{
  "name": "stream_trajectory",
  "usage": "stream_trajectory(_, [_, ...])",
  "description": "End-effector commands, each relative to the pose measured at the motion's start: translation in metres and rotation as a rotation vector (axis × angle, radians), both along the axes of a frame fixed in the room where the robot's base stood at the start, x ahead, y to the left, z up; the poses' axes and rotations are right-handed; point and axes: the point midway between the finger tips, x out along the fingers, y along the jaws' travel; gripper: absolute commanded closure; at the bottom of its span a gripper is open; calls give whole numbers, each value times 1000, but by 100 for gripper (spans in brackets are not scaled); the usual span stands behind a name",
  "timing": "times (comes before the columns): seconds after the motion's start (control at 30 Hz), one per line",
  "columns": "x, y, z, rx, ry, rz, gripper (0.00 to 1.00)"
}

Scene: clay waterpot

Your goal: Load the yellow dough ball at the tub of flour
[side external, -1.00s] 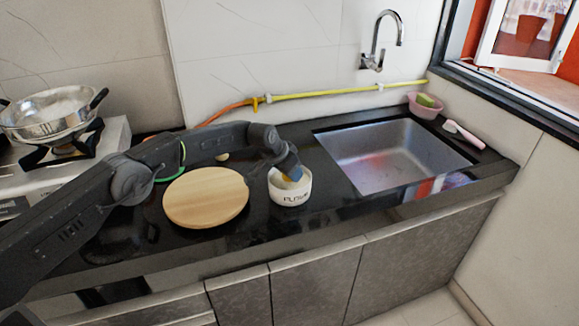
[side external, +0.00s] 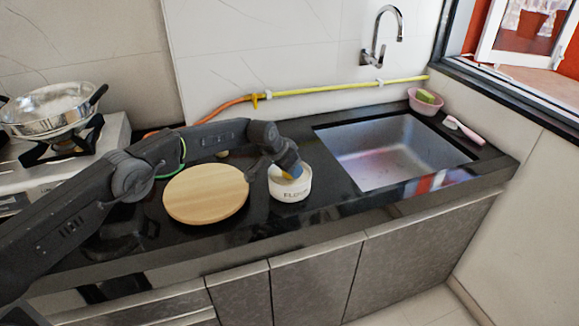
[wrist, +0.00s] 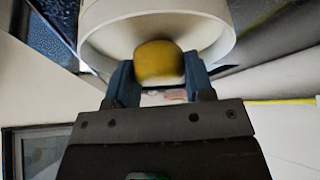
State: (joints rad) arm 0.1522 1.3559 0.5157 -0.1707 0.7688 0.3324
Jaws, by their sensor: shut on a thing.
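The yellow dough ball (wrist: 158,64) is between the blue fingers of my gripper (wrist: 158,82), which is shut on it. In the side view the ball shows only as a small yellow patch (side external: 291,174) at my gripper's fingertips (side external: 291,171). The white tub of flour (side external: 290,189) stands on the dark counter, right of the round board. The gripper is at the tub's mouth, with the ball at or inside the rim. In the wrist view the tub's pale rim (wrist: 226,48) surrounds the ball. Whether the ball touches flour is hidden.
A round wooden board (side external: 206,194) lies just left of the tub, under my arm. A steel sink (side external: 392,150) is to the right. A pan (side external: 50,110) sits on the stove at left. A pink bowl (side external: 425,101) stands at the back right corner. A yellow hose (side external: 340,91) runs along the wall.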

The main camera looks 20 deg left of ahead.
Motion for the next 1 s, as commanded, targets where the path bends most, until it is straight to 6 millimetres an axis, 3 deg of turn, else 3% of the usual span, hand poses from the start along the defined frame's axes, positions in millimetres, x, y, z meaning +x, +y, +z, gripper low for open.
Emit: stream_trajectory(1.0, [0,0,-9,0,1,0,71])
